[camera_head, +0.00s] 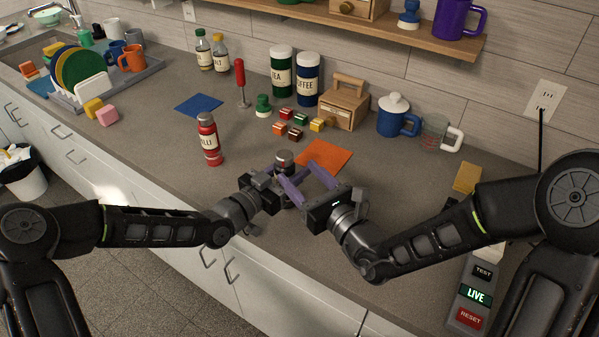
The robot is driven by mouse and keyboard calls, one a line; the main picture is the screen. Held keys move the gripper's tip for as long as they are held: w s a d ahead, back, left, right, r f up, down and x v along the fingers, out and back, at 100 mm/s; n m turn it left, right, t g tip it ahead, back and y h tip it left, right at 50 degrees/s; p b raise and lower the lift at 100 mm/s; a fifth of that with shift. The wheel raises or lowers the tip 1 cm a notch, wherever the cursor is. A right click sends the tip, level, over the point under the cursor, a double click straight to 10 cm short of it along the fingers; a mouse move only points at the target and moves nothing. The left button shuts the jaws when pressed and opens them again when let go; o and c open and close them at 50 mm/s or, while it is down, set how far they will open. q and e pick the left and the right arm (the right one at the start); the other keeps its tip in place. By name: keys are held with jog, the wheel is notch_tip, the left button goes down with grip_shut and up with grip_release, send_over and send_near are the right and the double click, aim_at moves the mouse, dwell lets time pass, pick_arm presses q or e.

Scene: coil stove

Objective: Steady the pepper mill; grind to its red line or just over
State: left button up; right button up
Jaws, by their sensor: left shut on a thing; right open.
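The pepper mill (284,158) appears as a dark mill with a greyish top, standing on the counter between my two grippers. Its lower body is mostly hidden by the fingers, and I cannot make out a red line on it. My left gripper (279,186) is shut on the mill from the left, low on its body. My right gripper (298,172) is open at the mill's right side, its two purple fingers spread and pointing at the mill's upper part. I cannot tell whether they touch it.
A red chilli bottle (208,140) stands left of the mill. An orange mat (325,157) lies behind right, a blue mat (199,105) farther left. Spice blocks (295,133), a wooden box (343,105) and canisters (307,80) stand behind. A panel (476,295) reading LIVE is at right.

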jog(key=s+a+r+n+g+y, duration=0.2)
jog(key=s+a+n+g+y, duration=0.6)
jog(key=s+a+n+g, duration=0.95)
jog(key=s+d+f+n+g+h, duration=0.2)
jog(key=s+d+f+n+h, duration=0.25)
jog(key=s+n, duration=0.45)
jog(key=s+d+f+n+g+h, duration=0.25)
jog(key=s+f+n+h, duration=0.4)
jog(key=n, duration=0.55)
jog(key=w+d+f+n+t+h, duration=0.3)
jog(key=d+n+h, duration=0.1)
jog(key=d+n, duration=0.3)
jog(key=w+d+r+n+t+h, duration=0.2)
jog(key=w+d+n+t+h, duration=0.15)
jog(key=w+n+t, duration=0.55)
jog(key=w+a+r+n+t+y, duration=0.2)
jog(key=w+r+n+t, duration=0.6)
jog(key=w+r+n, duration=0.4)
jog(key=w+a+r, duration=0.1)
jog(key=w+r, duration=0.2)
jog(key=w, duration=0.1)
jog(key=shift+w+r+y, duration=0.25)
jog(key=shift+y, duration=0.1)
